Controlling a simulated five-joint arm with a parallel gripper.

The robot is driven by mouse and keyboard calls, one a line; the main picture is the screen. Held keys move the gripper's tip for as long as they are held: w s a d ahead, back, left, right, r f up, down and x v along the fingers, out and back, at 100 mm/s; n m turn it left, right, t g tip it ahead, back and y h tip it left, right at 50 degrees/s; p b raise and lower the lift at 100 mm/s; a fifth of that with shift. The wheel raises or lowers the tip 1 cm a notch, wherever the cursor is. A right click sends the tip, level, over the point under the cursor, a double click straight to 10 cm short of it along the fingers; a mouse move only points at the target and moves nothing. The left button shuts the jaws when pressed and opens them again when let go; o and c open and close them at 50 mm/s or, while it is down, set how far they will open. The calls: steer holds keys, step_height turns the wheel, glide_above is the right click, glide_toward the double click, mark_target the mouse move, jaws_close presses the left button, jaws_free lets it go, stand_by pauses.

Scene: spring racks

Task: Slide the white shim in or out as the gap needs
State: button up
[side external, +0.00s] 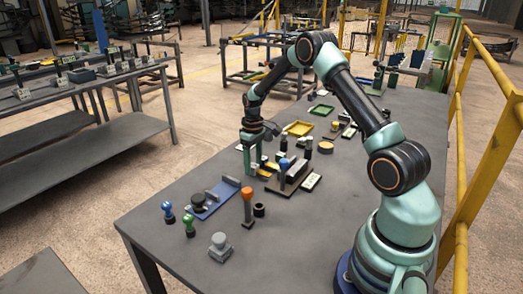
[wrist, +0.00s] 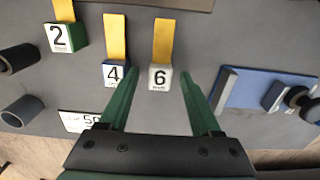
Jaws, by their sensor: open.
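The white shim (wrist: 160,77) is a white block marked 6 on a yellow strip, lying flat in the wrist view. My gripper (wrist: 152,72) is open, with one green finger on each side of the white block in the picture. I see no contact with it. The 2 shim (wrist: 65,38), with a green block, is farther left. In the side view my gripper (side external: 253,160) is low over the table beside yellow strips; the white block is not clear there.
A blue plate (wrist: 233,92) with a raised bar and black knob lies at right. A white card (wrist: 80,121) and dark cylinders (wrist: 20,58) are at left. In the side view, an orange-topped post (side external: 247,208) and a blue-topped post (side external: 284,165) stand near my gripper.

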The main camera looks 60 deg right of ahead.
jaws_close()
